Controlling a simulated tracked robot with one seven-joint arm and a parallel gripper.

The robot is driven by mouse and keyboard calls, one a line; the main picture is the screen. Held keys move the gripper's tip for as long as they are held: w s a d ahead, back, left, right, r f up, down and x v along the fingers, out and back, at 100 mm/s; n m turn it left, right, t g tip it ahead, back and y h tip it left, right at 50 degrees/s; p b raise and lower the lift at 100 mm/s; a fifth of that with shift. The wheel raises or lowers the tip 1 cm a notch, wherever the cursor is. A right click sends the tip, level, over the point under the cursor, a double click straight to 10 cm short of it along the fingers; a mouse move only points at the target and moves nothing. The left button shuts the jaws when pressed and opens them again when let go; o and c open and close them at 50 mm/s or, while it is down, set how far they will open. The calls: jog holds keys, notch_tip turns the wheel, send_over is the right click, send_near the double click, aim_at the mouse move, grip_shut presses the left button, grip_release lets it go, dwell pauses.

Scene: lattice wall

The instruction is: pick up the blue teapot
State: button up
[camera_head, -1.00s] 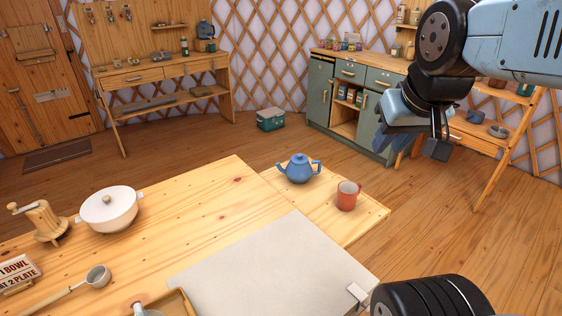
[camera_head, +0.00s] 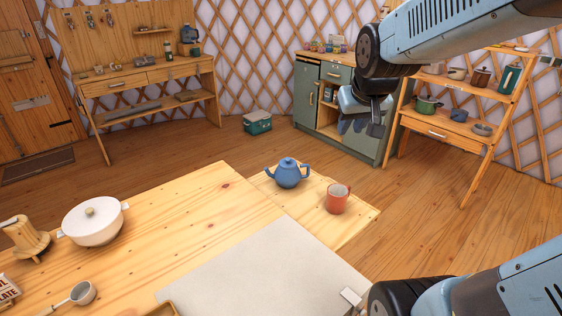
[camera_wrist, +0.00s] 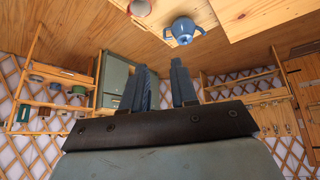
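The blue teapot (camera_head: 288,172) stands upright on a wooden side leaf (camera_head: 336,229) of the table, lid on, its spout and handle to either side. It also shows in the wrist view (camera_wrist: 183,30), upside down in that picture, beyond the fingertips. My gripper (camera_head: 366,126) is in the air above and to the right of the teapot, apart from it. In the wrist view its two fingers (camera_wrist: 160,66) stand apart with nothing between them.
A red mug (camera_head: 337,199) stands just right of the teapot on the same leaf. A pale mat (camera_head: 265,280) lies bare in front.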

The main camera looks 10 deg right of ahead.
jog(key=w+f, duration=0.5)
jog(key=w, duration=0.5)
jog(key=t+y, duration=0.1)
jog(key=t, duration=0.2)
send_over(309, 171)
jog(key=s, duration=0.9)
notch_tip(309, 171, down, 26)
jog(key=x, duration=0.9)
jog(key=d+x, duration=0.1)
jog(key=x, duration=0.3)
jog(key=shift+w+a+f, duration=0.15)
jog(key=shift+w+f, duration=0.1)
jog(key=shift+f, duration=0.05)
grip_shut()
jog(key=shift+r, duration=0.1)
